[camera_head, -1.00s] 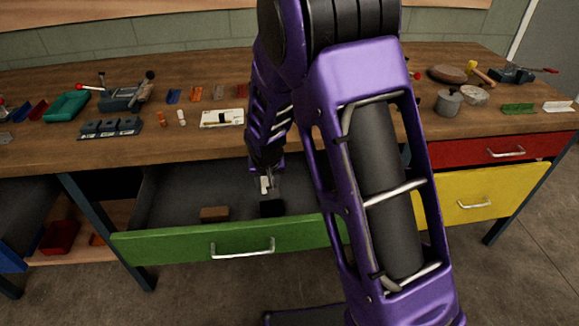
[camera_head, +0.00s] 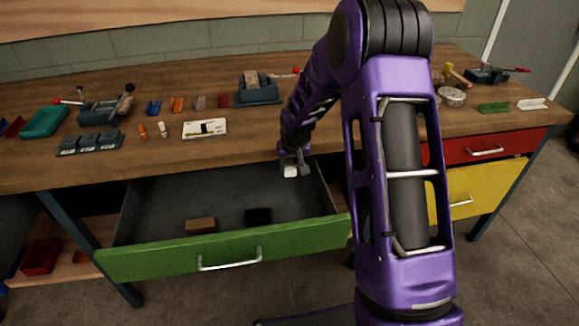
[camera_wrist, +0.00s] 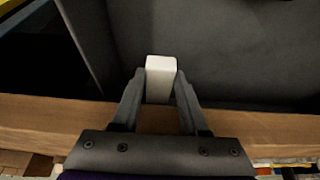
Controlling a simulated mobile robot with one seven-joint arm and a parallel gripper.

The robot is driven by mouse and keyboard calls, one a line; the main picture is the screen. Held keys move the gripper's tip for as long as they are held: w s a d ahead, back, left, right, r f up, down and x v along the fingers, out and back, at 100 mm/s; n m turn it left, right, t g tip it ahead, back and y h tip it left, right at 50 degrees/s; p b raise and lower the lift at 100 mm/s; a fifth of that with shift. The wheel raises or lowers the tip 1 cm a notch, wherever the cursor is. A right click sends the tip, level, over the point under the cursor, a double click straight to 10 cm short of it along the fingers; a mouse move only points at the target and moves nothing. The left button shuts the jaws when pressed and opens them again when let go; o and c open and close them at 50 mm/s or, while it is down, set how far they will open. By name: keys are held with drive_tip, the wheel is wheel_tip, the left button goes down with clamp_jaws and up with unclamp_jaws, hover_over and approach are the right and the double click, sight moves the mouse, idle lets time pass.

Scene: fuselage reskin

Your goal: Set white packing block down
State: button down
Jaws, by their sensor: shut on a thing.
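The white packing block (camera_head: 290,171) is between the fingers of my gripper (camera_head: 294,166), at the right rear of the open green drawer, by the bench's front edge. In the wrist view the white block (camera_wrist: 161,72) stands out past the fingertips of my gripper (camera_wrist: 160,88), which is shut on it. The dark drawer interior lies beyond it. I cannot tell how high the block is above the drawer floor. The green drawer (camera_head: 225,249) is pulled out and holds a brown block (camera_head: 201,225) and a black block (camera_head: 257,216).
The wooden bench top (camera_head: 230,150) is behind and above the drawer. It bears a dark vise-like fixture (camera_head: 258,94), a white card (camera_head: 205,129) and several small coloured parts. The drawer floor is clear behind the brown and black blocks.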

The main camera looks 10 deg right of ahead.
drive_tip(key=shift+a+f, duration=0.1)
drive_tip(key=shift+f, duration=0.05)
drive_tip(key=shift+f+b, duration=0.45)
drive_tip(key=shift+f, duration=0.15)
drive_tip(key=shift+c, duration=2.1)
unclamp_jaws()
drive_tip(key=shift+r+p, duration=0.45)
drive_tip(key=shift+r, duration=0.1)
drive_tip(key=p+v, duration=0.2)
drive_tip(key=v, duration=1)
